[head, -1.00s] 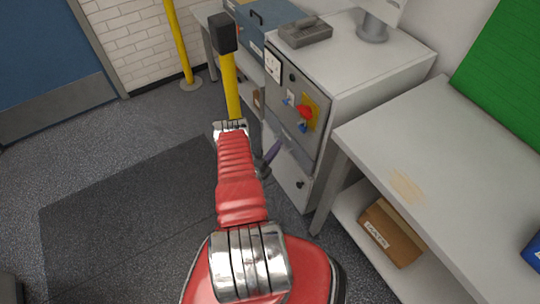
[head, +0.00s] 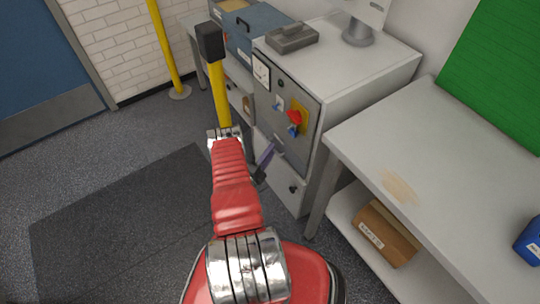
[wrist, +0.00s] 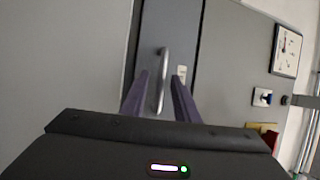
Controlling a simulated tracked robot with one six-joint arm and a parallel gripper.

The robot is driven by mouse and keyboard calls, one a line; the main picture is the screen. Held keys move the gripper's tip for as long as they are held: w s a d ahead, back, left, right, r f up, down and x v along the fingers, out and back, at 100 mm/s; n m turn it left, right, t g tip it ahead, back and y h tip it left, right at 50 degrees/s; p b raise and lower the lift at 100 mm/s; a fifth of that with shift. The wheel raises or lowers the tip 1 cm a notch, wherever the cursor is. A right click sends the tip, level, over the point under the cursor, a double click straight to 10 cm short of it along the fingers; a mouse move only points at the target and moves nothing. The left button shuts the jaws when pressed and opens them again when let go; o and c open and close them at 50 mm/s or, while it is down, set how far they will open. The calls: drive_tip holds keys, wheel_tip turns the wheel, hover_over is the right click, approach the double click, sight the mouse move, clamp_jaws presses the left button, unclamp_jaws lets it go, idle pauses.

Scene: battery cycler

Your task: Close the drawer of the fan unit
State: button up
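The drawer is a dark grey front panel (wrist: 182,30) with a bar handle (wrist: 163,75) and a small white label, seen close in the wrist view. It sits in the grey cabinet, below the control panel (head: 286,100) in the head view. A dark line runs along one edge of the drawer front; I cannot tell how far it stands out. My gripper (wrist: 160,78) is open, with one purple finger on each side of the handle's line. Contact with the handle cannot be told. In the head view my gripper (head: 269,150) points at the cabinet front.
The control panel carries a gauge (wrist: 287,50), a red knob (head: 295,117) on yellow and blue switches. A grey bench (head: 430,150) with a cardboard box (head: 388,236) on its lower shelf stands at right. A yellow post (head: 166,45) stands behind. The floor at left is clear.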

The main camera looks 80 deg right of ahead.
drive_tip(key=v, duration=1.3)
drive_tip(key=shift+a, duration=0.3)
idle(0.3)
